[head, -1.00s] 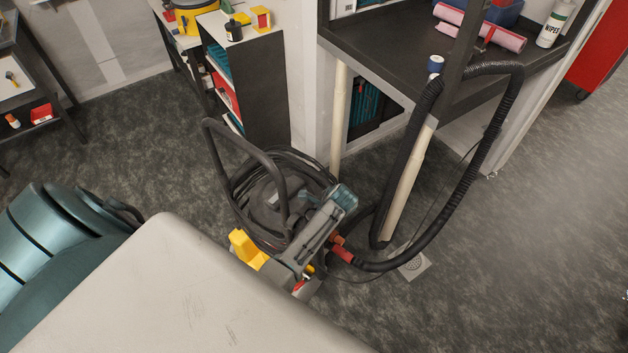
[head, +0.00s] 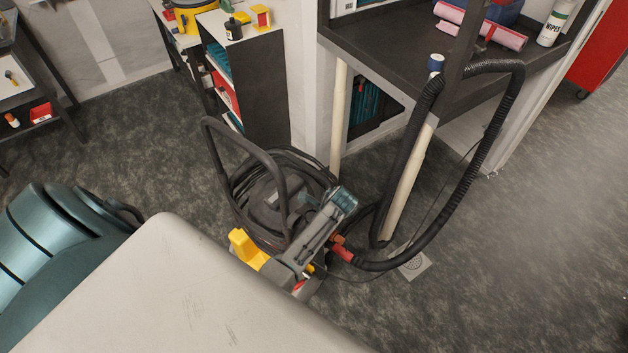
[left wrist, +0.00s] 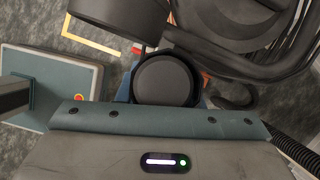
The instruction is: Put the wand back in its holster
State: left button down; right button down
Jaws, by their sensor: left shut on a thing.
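In the left wrist view my left gripper (left wrist: 165,98) is shut around a dark, round-ended piece (left wrist: 165,78), which I take to be the wand's grip. The rest of the wand is hard to separate from other dark parts. In the head view my grey and teal left arm end (head: 325,226) is over the right front side of the black extractor (head: 268,205). The black ribbed hose (head: 478,165) loops up beside the bench and down to a red cuff (head: 342,254) near that arm end. I cannot clearly make out the holster. My right gripper is out of view.
A dark bench (head: 390,78) stands behind the extractor, with pink rolls (head: 480,30) and a wipes bottle (head: 555,22) on it. A yellow part (head: 243,247) is at the extractor's front.

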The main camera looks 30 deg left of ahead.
pick_arm(q)
jog(key=shift+f+b, duration=0.85)
jog(key=shift+f, duration=0.85)
jog(key=c, duration=0.9)
grip_release()
jog(key=b+v, duration=0.2)
jog(key=v, duration=0.8)
jog(key=shift+d+r, duration=0.1)
jog(key=shift+r, duration=0.3)
